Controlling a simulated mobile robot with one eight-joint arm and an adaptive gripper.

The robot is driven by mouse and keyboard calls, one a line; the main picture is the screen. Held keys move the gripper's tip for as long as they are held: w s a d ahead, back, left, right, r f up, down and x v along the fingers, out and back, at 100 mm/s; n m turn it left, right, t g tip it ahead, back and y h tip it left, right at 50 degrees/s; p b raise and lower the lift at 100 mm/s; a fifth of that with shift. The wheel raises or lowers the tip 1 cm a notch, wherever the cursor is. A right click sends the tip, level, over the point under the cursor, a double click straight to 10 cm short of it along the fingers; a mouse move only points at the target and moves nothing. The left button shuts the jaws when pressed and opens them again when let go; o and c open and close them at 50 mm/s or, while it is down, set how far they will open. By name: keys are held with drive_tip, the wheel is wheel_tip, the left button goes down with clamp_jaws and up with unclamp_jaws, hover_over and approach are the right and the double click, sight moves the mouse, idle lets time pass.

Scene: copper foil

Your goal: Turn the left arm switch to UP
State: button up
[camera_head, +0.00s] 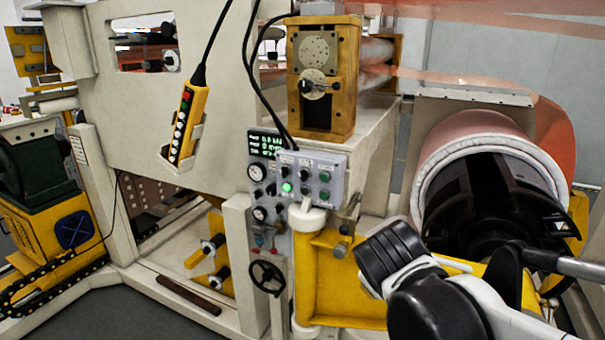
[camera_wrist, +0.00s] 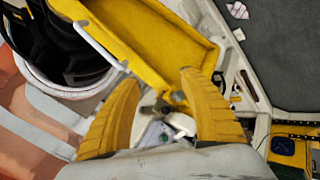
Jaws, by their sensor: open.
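A grey control box (camera_head: 318,160) stands at the middle of the head view, with several small black knobs, a lit green button (camera_head: 286,187) and darker green buttons. Its labels are too small to read, so I cannot tell which knob is the left arm switch or how it is set. My gripper (camera_wrist: 159,79) shows in the wrist view with two yellow fingers spread apart and nothing between them. Its fingers do not show in the head view, where my arm is right of and below the box.
A yellow swing frame (camera_head: 345,270) is below the box, beside my arm. A large foil roll (camera_head: 470,150) stands at the right. A yellow pendant (camera_head: 187,120) hangs at the left, and a handwheel (camera_head: 267,278) sits below the gauges. Dark floor (camera_wrist: 280,50) shows in the wrist view.

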drive_tip(key=w+a+r+n+t+h+p, duration=0.1)
drive_tip(key=w+a+r+n+h, duration=0.2)
drive_tip(key=w, duration=0.6)
drive_tip(key=n+t+h+p, duration=0.2)
drive_tip(key=n+t, duration=0.5)
drive_tip(key=n, duration=0.2)
approach(301, 177)
drive_tip(key=b+x, duration=0.1)
drive_tip(key=x, duration=0.9)
drive_tip(key=shift+w+d+b, duration=0.2)
drive_tip(key=shift+w+b, duration=0.1)
clamp_jaws()
